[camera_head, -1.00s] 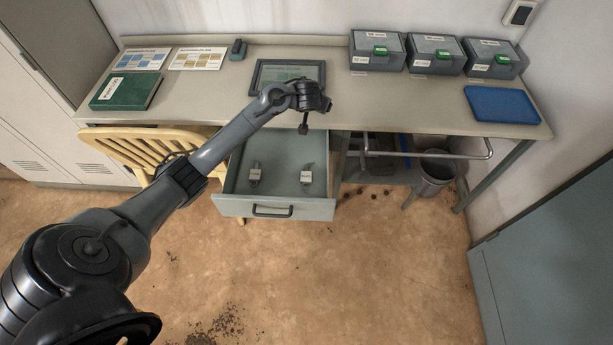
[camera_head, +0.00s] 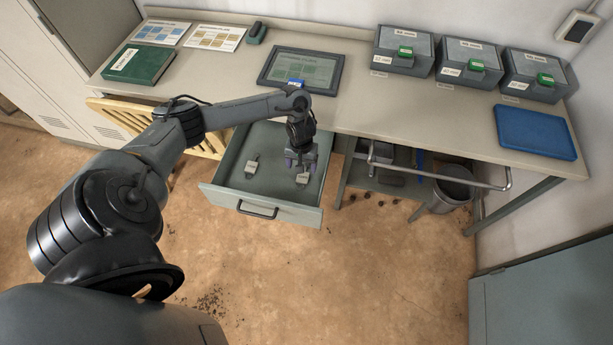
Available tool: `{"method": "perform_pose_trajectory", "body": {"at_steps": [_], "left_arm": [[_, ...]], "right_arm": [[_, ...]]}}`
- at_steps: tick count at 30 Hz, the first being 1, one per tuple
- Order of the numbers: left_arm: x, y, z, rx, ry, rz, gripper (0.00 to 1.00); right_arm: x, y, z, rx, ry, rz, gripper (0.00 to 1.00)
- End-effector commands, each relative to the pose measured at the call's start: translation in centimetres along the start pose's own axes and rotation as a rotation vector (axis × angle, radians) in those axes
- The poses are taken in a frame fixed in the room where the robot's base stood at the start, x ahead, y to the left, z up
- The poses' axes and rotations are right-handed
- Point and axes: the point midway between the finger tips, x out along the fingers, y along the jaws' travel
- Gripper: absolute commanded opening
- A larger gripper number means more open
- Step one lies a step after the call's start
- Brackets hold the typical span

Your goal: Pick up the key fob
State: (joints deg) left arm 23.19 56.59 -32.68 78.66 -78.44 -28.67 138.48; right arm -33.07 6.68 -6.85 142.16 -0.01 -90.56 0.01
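Two small grey items with pale labels, which look like key fobs, lie in the open drawer (camera_head: 228,190). The left fob (camera_head: 252,165) lies clear of the gripper. The right fob (camera_head: 303,179) is at the drawer's right side, just below my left gripper (camera_head: 300,168). This gripper points down into the drawer with its fingers apart, one to each side above the right fob. Whether the fingertips touch the fob is too small to tell. The labels cannot be read. My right gripper is not in view.
The drawer hangs under a bench (camera_head: 400,110). On the bench are a framed panel (camera_head: 300,70), a green book (camera_head: 138,64), several grey boxes including one with a green latch (camera_head: 404,52), and a blue tray (camera_head: 535,132). A yellow chair (camera_head: 115,112) stands left of the drawer.

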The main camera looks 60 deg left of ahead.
Motion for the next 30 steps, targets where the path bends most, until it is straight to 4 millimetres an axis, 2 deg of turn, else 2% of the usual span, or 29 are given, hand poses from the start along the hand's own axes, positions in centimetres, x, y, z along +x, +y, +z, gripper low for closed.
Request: {"method": "perform_pose_trajectory", "body": {"at_steps": [1, 4, 14, 24, 30], "left_arm": [[1.1, 0.0, 0.0, -0.001, 0.0, 0.001, 0.77], [2.5, 0.1, -0.1, -0.001, 0.001, 0.001, 0.77], [4.5, 0.1, -0.2, 0.0, 0.003, 0.003, 0.77], [8.5, -0.2, -0.6, 0.001, 0.004, 0.002, 0.77], [8.7, -0.1, -0.6, 0.001, 0.005, 0.003, 0.77]], "right_arm": [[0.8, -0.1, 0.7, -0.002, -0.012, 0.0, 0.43], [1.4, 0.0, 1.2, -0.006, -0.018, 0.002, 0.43], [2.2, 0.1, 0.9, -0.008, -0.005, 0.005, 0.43], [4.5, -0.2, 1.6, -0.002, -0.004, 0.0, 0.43], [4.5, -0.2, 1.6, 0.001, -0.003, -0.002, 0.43]]}}
